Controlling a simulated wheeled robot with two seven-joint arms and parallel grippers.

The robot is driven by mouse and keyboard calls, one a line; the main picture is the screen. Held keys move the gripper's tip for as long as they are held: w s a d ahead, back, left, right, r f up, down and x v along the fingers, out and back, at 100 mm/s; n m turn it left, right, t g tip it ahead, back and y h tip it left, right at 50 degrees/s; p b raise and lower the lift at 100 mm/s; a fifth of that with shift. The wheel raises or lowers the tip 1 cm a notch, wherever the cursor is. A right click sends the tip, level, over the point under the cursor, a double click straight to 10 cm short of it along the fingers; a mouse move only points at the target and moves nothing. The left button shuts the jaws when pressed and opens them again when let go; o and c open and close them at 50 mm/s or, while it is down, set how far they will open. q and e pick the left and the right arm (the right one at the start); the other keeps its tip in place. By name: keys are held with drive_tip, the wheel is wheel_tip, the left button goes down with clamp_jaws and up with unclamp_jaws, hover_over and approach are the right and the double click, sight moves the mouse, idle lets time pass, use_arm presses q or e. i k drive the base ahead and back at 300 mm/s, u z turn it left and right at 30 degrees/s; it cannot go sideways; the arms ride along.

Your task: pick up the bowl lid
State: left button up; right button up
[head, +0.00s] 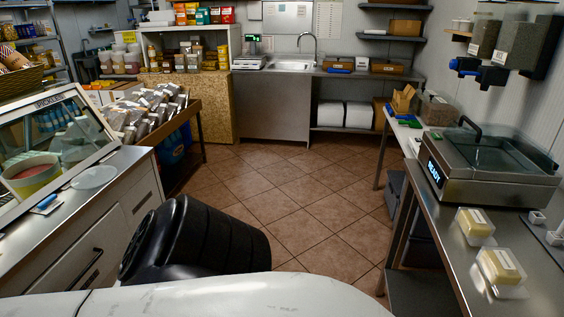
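A round, pale translucent lid (93,177) lies flat on the steel counter at the left, in front of the glass display case. It looks like the bowl lid. A yellow-green bowl (31,176) with pinkish contents stands just left of it, seen at the case's open lower edge. The bowl has no cover on it. Neither of my grippers shows in the head view, so I cannot see whether they are open or shut.
The slanted glass case (60,125) rises behind the lid. A small blue and white item (46,202) lies near the bowl. At right, a steel table (450,259) holds a sealing machine (487,165) and two packed yellow blocks. The tiled floor (290,190) ahead is clear.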

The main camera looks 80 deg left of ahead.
sight(96, 177)
drive_tip(key=i, duration=0.1)
drive_tip(key=u, duration=3.9)
